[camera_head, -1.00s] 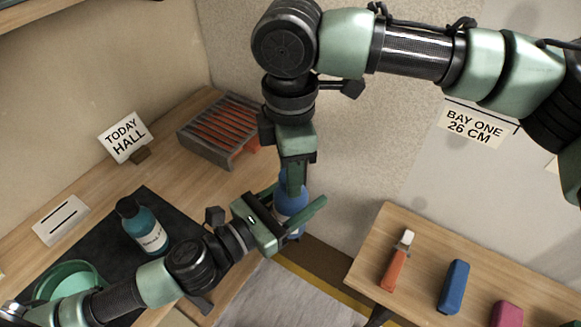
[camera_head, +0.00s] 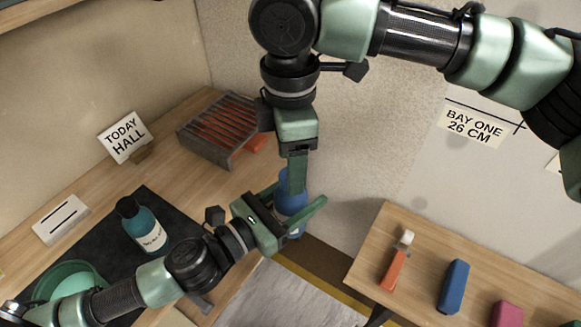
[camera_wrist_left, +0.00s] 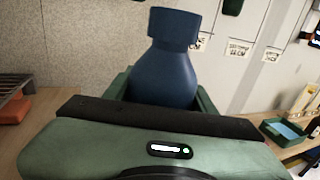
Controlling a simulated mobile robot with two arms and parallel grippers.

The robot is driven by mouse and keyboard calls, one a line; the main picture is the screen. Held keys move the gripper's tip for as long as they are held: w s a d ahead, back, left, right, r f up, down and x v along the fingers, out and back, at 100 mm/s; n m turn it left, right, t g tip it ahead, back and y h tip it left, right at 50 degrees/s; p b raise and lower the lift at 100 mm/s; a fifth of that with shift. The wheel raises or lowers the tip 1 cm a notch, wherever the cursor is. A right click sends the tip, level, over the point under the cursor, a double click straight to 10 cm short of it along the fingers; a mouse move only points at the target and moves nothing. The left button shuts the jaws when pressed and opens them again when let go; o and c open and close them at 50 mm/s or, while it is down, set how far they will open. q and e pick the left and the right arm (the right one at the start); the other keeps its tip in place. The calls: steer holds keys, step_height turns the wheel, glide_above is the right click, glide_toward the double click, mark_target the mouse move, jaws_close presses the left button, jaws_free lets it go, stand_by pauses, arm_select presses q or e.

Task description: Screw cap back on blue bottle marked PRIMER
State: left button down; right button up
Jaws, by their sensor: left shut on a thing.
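A blue bottle (camera_head: 292,204) stands upright in my left gripper (camera_head: 291,201), which is shut on its body. In the left wrist view the bottle (camera_wrist_left: 163,78) shows a wider blue cap (camera_wrist_left: 175,27) on its neck. I cannot tell how tightly it sits, and no PRIMER label shows. My right gripper (camera_head: 297,172) points down over the bottle. The right gripper looks open.
A teal bottle with a black cap (camera_head: 144,224) stands on the dark mat (camera_head: 92,234) beside a green bowl (camera_head: 72,278). A slatted grey rack (camera_head: 222,128) is behind. The right bench (camera_head: 420,250) holds an orange-handled tool (camera_head: 396,265) and a blue block (camera_head: 453,287).

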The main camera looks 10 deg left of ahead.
step_height(320, 180, up, 10)
steer(key=shift+f, duration=0.2)
steer(key=shift+f, duration=0.1)
stand_by(0.5)
